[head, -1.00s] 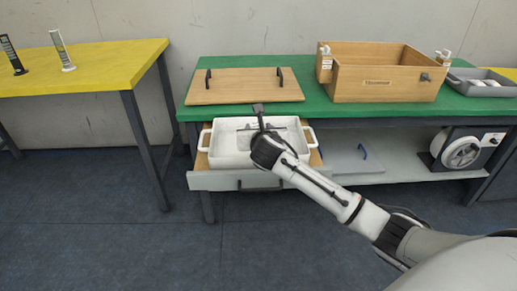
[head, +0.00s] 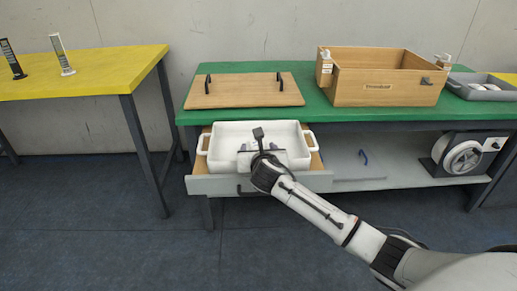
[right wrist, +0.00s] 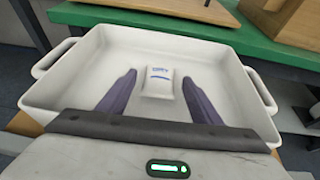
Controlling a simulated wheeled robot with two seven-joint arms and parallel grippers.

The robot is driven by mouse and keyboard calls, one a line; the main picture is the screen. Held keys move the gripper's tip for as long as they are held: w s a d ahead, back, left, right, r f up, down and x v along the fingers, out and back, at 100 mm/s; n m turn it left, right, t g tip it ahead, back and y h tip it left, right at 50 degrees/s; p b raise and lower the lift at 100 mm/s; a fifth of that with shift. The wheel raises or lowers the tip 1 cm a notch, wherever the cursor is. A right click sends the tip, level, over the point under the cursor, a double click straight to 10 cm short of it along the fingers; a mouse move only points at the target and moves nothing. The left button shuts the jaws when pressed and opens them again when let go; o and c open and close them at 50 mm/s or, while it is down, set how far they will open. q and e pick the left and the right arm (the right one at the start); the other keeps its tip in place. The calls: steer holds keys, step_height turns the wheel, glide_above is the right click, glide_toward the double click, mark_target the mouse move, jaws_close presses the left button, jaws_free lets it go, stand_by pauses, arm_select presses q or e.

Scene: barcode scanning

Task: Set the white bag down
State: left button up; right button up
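The small white bag (right wrist: 158,83) with blue print lies on the floor of the white two-handled basin (right wrist: 100,42) in the right wrist view. My right gripper (right wrist: 158,80) is open, with one dark finger on each side of the bag and clear gaps to both. In the head view, my right gripper (head: 258,146) is over the front part of the basin (head: 232,131). The bag cannot be made out there. My left gripper is not in view.
The basin sits in an open drawer (head: 210,185) under the green table (head: 310,113). A wooden board with black handles (head: 243,90) and a wooden box (head: 385,93) stand on top. A grey tray (head: 480,92) is at right. A yellow table (head: 100,70) is at left.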

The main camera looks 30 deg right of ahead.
steer(key=shift+s+r, duration=0.1)
steer(key=shift+r, duration=0.1)
steer(key=p+v, duration=0.3)
steer(key=v, duration=0.7)
steer(key=shift+s+a, duration=0.15)
steer(key=shift+s, duration=0.05)
steer(key=shift+s+a+r+p, duration=0.25)
steer(key=shift+s+a+p, duration=0.1)
steer(key=shift+s, duration=0.2)
